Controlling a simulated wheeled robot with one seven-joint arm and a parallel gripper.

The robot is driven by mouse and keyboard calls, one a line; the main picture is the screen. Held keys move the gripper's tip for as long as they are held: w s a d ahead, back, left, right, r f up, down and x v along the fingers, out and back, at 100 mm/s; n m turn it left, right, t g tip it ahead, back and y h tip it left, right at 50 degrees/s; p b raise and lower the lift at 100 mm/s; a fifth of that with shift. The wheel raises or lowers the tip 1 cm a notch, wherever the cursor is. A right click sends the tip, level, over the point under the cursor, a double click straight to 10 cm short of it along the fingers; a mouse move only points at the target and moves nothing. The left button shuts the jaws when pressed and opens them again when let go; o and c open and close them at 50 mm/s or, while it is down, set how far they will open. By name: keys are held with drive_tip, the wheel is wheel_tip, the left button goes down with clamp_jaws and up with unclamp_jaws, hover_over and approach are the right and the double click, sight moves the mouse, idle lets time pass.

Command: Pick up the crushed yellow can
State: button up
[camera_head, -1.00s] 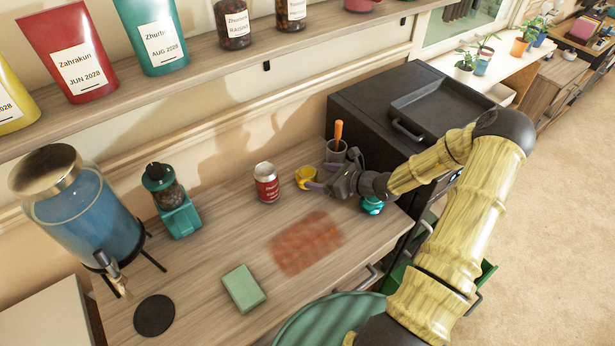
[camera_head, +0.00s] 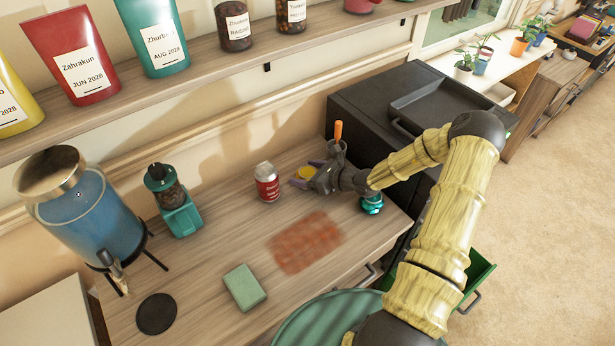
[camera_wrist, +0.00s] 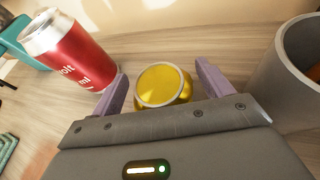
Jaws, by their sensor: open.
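The crushed yellow can (camera_head: 307,171) stands on the wooden counter near the dark appliance. In the wrist view the yellow can (camera_wrist: 163,84) sits between my two purple fingers, with a gap on both sides. My gripper (camera_head: 306,177) is open, low over the counter, with its fingers around the can. In the wrist view my gripper (camera_wrist: 160,88) has nothing clamped in it. The lower part of the can is hidden behind the gripper's body.
A red and silver can (camera_head: 267,184) stands left of my gripper. A grey cup (camera_head: 337,152) with an orange-handled item stands close on the right. A teal object (camera_head: 371,204) lies under my wrist. A reddish smear (camera_head: 304,242) and green sponge (camera_head: 244,287) are in front.

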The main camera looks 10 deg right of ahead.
sight(307, 171)
drive_tip(key=c, duration=1)
drive_tip(key=shift+r, duration=0.1)
drive_tip(key=shift+c, duration=0.2)
wheel_tip(307, 171, up, 10)
drive_tip(key=shift+f, duration=0.1)
idle(0.5)
